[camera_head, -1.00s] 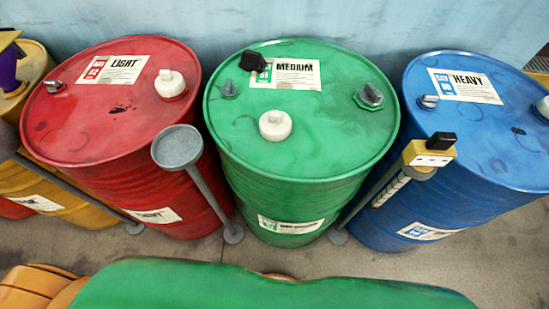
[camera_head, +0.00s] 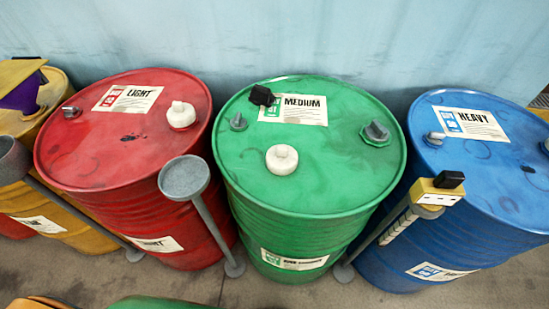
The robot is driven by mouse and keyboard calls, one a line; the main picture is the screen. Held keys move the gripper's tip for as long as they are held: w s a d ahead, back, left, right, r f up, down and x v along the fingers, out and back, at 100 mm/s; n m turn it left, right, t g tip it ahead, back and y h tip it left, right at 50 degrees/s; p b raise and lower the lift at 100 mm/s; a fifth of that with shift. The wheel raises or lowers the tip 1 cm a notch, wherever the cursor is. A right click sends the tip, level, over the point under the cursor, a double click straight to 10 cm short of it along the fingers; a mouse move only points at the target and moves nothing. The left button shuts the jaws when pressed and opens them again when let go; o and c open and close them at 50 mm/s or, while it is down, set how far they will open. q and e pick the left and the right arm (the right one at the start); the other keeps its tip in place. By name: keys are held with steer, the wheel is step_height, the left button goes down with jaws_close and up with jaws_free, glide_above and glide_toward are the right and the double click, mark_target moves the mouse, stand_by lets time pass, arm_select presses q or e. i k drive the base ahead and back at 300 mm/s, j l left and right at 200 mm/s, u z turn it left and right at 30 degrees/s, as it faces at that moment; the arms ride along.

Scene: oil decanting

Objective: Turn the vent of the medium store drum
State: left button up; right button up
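The medium store drum (camera_head: 320,190) is green, upright and in the middle, with a label reading MEDIUM (camera_head: 292,109) on its lid. The lid carries a small grey fitting (camera_head: 238,122) at the left, a larger grey fitting (camera_head: 376,133) at the right, a white cap (camera_head: 282,159) near the front and a black block (camera_head: 262,96) at the back. I cannot tell for certain which fitting is the vent. Neither of my grippers is in view, and nothing touches the lid fittings.
A red LIGHT drum (camera_head: 110,150) stands left and a blue HEAVY drum (camera_head: 470,180) right. A grey cup on a post (camera_head: 184,178) and a yellow box on a post (camera_head: 437,190) stand in front of the gaps. A pale blue wall (camera_head: 300,35) is behind.

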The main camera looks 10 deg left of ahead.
mark_target(236, 122)
steer(key=j+z, duration=0.3)
steer(key=k+j+z, duration=0.1)
steer(key=j+z, duration=0.2)
steer(key=j, duration=0.25)
steer(key=k+j+z, duration=0.1)
steer(key=j+z, duration=0.2)
steer(key=k+j+z, duration=0.15)
steer(key=j+z, duration=0.15)
steer(key=j, duration=0.15)
steer(key=k+j+z, duration=0.2)
steer(key=j+z, duration=0.15)
